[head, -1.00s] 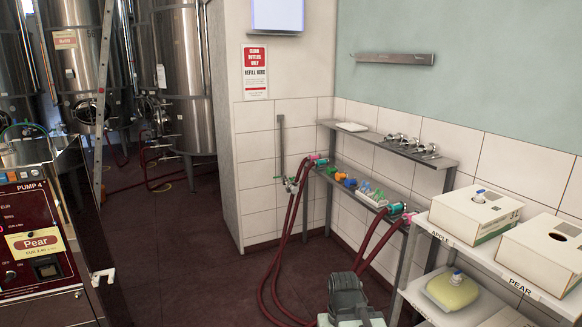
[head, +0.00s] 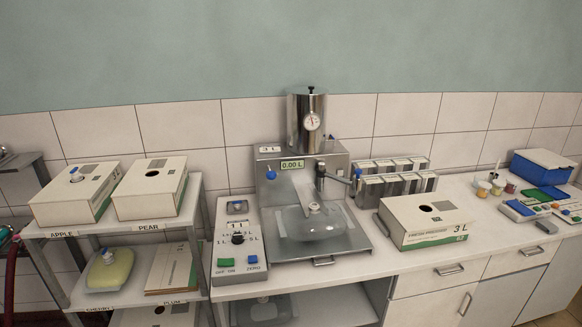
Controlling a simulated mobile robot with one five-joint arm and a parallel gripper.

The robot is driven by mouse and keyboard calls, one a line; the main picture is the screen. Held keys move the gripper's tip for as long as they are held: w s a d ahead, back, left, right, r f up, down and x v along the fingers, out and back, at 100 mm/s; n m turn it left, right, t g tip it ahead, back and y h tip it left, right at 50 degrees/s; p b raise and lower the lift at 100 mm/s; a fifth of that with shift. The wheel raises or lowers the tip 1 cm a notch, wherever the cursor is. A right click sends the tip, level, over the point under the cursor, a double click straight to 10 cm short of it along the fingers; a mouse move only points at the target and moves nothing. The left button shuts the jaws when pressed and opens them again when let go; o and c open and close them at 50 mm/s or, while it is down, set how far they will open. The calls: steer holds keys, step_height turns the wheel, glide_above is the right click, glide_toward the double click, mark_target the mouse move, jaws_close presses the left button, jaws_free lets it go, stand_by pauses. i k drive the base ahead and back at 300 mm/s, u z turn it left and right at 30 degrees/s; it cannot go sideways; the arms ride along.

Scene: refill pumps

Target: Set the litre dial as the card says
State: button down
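The litre dial (head: 237,239) is a small black knob on a pale control box (head: 226,258) on the counter. Marks "1L" and "5L" show to its left and right. A small white plate (head: 237,226) above it reads roughly "1 L", too small to be sure. I cannot tell where the knob points. A card (head: 270,149) reading "3 L" is on the upper left of the steel filling machine (head: 268,203). The machine's display (head: 292,165) shows 0.00 L. My gripper is not in view.
Below the dial are a green switch (head: 226,262) and a blue ZERO button (head: 251,259). A clear bag (head: 311,223) lies in the machine. A box (head: 425,222) marked 3 L stands to its right. A shelf rack (head: 190,217) with boxes stands left.

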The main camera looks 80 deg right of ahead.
mark_target(238, 239)
steer(key=z, duration=2.1)
